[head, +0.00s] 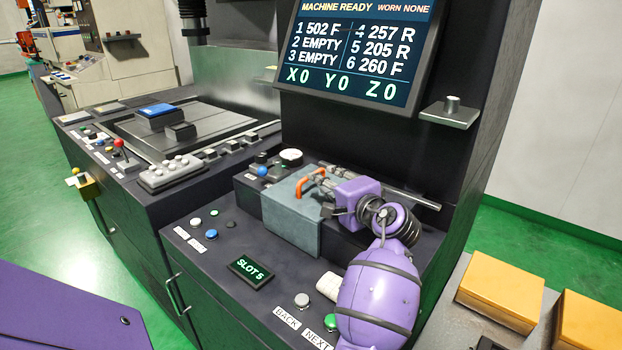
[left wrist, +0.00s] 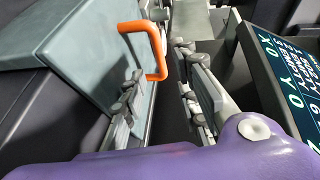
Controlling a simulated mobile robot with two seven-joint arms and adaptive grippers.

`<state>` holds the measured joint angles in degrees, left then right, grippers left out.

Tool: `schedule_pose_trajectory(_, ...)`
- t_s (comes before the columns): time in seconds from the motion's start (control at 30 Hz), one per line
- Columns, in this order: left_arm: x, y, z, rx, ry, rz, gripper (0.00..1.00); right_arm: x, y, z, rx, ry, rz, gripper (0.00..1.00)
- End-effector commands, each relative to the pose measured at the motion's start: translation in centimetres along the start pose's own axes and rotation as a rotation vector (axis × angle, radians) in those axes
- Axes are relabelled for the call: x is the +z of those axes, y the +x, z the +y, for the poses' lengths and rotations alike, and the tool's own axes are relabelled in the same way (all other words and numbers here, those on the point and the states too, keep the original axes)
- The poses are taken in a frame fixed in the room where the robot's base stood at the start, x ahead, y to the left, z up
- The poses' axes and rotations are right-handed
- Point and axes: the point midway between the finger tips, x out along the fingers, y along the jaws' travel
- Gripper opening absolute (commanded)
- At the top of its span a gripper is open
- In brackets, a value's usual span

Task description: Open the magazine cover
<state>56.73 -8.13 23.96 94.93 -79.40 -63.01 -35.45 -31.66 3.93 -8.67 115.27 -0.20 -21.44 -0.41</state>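The magazine cover (head: 292,212) is a grey-blue box-like lid with an orange handle (head: 311,181) on it; it appears closed on the dark console. In the left wrist view the cover (left wrist: 75,50) fills the left side and the handle (left wrist: 158,48) stands out at the top centre. My left gripper (head: 326,192) is at the right side of the cover, close to the handle. In the left wrist view its fingers (left wrist: 163,105) are spread, with the handle's near end between or just beyond them; contact cannot be told. My right gripper is not in view.
A screen (head: 355,45) stands behind the cover, with a small shelf (head: 450,115) to its right. Yellow blocks (head: 502,290) stand at right. A control panel (head: 180,150) is at left.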

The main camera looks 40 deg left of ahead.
Motion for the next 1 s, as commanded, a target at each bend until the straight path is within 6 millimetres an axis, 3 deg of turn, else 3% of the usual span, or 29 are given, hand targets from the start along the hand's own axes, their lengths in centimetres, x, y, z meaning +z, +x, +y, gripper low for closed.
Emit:
schedule_pose_trajectory(0.17,-0.1,0.9,0.3,-0.002,0.006,0.000,0.29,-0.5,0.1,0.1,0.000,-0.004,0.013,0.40)
schedule_pose_trajectory(0.6,-0.1,7.2,0.1,-0.001,0.004,0.000,0.29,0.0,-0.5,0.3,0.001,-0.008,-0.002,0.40)
schedule_pose_trajectory(0.97,-0.1,7.8,0.3,0.000,0.002,0.001,0.29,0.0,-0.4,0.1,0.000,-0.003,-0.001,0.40)
schedule_pose_trajectory(1.0,-0.1,7.8,0.3,0.000,0.003,0.001,0.25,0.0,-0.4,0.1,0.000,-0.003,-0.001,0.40)
